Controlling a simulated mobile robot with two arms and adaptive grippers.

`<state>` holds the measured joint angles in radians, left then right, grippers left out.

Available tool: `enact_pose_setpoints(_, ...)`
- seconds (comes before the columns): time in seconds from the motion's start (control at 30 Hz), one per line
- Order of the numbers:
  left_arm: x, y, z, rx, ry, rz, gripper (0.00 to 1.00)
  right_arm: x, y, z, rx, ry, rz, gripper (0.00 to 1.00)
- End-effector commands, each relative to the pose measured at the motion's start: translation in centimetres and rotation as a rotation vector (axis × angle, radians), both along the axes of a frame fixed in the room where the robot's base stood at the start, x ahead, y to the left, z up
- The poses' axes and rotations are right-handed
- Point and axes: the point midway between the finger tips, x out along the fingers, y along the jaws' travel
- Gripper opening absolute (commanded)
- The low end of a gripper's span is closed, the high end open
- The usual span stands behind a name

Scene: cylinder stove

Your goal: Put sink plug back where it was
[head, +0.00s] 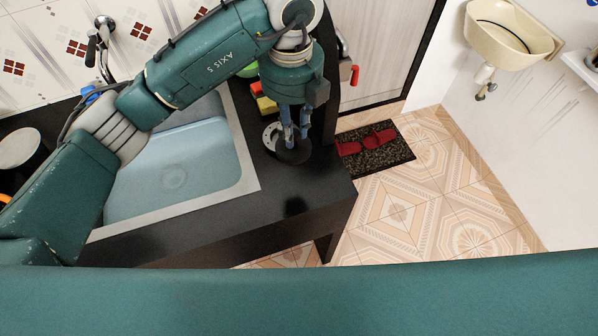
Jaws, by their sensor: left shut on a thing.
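My left gripper (295,138) points down over the dark counter, right of the sink. It is shut on a dark round disc, which looks like the sink plug (294,154). The fingers hide part of the disc, and I cannot tell whether it touches the counter. My left arm crosses over the sink's back part. My right gripper is not in view.
A metal disc with holes (269,137) lies just left of the plug. Yellow and red sponges (266,104) and a green item (248,70) are behind it. A faucet (104,45) stands at the back left. The counter's front right (310,190) is bare.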

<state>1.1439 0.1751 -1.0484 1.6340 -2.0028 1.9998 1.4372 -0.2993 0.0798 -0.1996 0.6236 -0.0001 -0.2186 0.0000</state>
Motion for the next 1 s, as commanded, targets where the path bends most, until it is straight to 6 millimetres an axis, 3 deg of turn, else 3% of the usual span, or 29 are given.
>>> enact_pose_setpoints(0.2,-0.1,0.1,-5.8,0.002,0.005,0.002,0.0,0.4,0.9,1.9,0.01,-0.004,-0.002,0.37)
enact_pose_setpoints(0.4,-0.1,0.1,-9.8,0.002,0.002,0.001,0.0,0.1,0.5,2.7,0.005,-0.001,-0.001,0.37)
enact_pose_setpoints(0.83,-0.1,0.0,-14.8,0.0,0.001,0.001,0.0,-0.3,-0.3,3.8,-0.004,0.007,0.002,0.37)
enact_pose_setpoints(1.0,0.0,-0.1,-15.4,-0.002,-0.002,-0.001,0.0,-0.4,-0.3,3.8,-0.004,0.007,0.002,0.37)
